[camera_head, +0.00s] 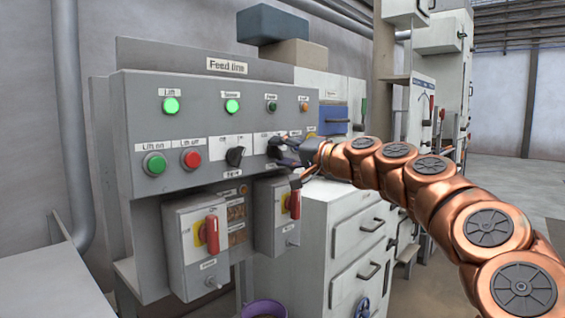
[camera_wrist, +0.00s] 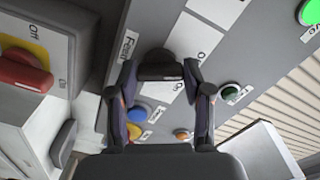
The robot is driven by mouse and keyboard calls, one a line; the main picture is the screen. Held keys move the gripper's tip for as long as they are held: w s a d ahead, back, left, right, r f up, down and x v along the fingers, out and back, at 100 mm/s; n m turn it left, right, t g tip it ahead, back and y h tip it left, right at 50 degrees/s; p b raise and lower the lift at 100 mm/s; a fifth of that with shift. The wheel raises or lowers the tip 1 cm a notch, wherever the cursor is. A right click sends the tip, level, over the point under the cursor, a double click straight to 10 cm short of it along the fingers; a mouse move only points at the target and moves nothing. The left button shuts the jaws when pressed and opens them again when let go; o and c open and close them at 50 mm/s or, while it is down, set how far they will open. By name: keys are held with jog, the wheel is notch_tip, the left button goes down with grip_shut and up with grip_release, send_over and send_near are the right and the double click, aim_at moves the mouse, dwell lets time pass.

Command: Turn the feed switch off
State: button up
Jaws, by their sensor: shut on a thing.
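The feed switch (camera_wrist: 160,66) is a black rotary knob on the grey control panel, with a white "Feed" label beside it and an "Off" mark on its plate in the wrist view. My gripper (camera_wrist: 161,72) has one finger on each side of the knob and is shut on it. In the head view my gripper (camera_head: 278,148) reaches the panel from the right and mostly hides the knob. Which way the knob points cannot be told clearly.
The grey "Feed line" panel (camera_head: 135,120) carries another black selector (camera_head: 235,156), a green button (camera_head: 154,164), a red button (camera_head: 191,158) and lit green lamps (camera_head: 170,106). Below hang boxes with red handles (camera_head: 212,233). White drawers (camera_head: 345,240) stand under my arm.

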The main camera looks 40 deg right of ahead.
jog(key=shift+n, duration=0.3)
dwell(0.4)
jog(key=o, duration=1.2)
jog(key=shift+c, duration=0.2)
jog(key=v, duration=1.2)
